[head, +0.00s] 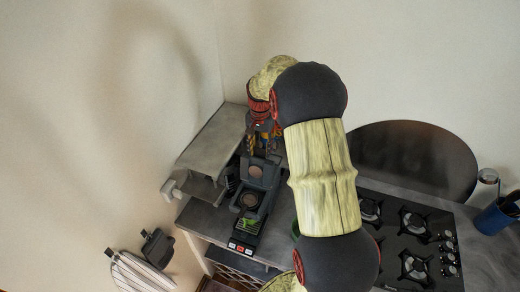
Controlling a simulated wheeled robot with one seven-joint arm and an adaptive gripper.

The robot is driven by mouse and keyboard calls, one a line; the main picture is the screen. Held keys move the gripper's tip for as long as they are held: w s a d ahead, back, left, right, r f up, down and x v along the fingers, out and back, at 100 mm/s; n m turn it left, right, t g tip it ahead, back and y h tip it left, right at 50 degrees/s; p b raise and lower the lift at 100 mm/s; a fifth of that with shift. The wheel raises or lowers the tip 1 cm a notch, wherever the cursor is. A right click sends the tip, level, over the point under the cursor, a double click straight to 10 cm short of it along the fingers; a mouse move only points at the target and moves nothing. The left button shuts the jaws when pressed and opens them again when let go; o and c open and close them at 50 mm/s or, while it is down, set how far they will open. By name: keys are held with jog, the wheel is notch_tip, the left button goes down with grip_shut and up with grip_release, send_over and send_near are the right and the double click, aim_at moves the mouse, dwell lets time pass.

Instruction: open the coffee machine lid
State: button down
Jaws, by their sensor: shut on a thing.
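The dark coffee machine (244,226) stands on the counter left of my arm, with a row of small buttons on its front. Its lid (260,171) is tilted up, showing a round brownish disc on its inner face. A round dark opening shows below it. My gripper (262,147) is at the upper edge of the lid and shut on it. The fingertips are small and partly hidden, so the exact contact is hard to see.
A grey raised surface (213,142) is left of the machine. A black gas hob (405,238) lies to the right, with a dark round panel (415,155) behind it. A blue cup (492,221) is at far right. A striped towel (140,272) hangs lower left.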

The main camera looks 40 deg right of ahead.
aim_at(257, 161)
jog(key=b, duration=0.1)
jog(key=a+b, duration=0.1)
jog(key=shift+s+a+t+h+b, duration=0.25)
jog(key=shift+s+t+h+b, duration=0.05)
jog(key=shift+s+h+b, duration=0.1)
jog(key=shift+s+a+r+b, duration=0.3)
jog(key=shift+s+a, duration=0.2)
jog(key=shift+a, duration=0.25)
jog(key=c, duration=1.1)
grip_release()
jog(key=shift+c, duration=0.2)
jog(key=shift+o, duration=0.2)
notch_tip(257, 161, up, 12)
jog(key=a, duration=0.1)
jog(key=shift+s, duration=0.3)
